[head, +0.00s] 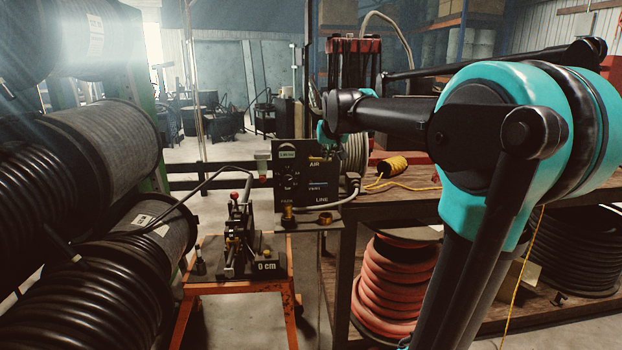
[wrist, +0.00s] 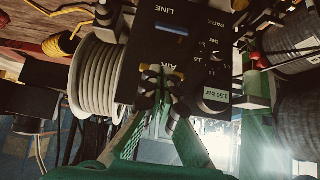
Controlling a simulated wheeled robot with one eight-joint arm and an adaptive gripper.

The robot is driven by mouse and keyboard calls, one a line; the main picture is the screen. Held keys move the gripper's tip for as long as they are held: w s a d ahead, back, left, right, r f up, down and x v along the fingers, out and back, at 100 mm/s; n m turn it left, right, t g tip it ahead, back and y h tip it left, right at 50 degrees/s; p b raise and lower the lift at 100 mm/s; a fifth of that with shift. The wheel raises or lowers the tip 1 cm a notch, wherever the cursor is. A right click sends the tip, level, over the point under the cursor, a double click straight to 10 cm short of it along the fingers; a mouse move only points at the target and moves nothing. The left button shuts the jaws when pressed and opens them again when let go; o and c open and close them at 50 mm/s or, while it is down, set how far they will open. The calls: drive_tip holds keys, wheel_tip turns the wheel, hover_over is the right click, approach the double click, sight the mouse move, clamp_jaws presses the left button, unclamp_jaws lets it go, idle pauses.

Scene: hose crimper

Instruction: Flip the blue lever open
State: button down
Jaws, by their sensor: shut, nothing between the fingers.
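The dark control panel (head: 292,208) stands beyond the small orange stand, with AIR and LINE labels. The blue lever (head: 318,184) appears as a thin level blue bar between those labels. In the wrist view, which is upside down, the blue lever (wrist: 172,28) lies across the panel near LINE. My gripper (wrist: 161,92) is shut and empty, its tips beside a brass-coloured fitting (wrist: 160,70) at the AIR end, apart from the lever. Whether the tips touch the fitting is unclear. In the head view my wrist hides most of the gripper.
A lit pressure readout (wrist: 215,95) and small knobs sit beside the lever. A pale hose reel (wrist: 98,75) stands close to the panel. The crimper (head: 240,240) is on the orange stand.

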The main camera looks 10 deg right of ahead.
drive_tip(key=shift+w+a+r, duration=0.1)
drive_tip(key=shift+a+r, duration=0.05)
drive_tip(key=x, duration=1)
wheel_tip(320, 180, down, 3)
drive_tip(key=shift+f, duration=0.5)
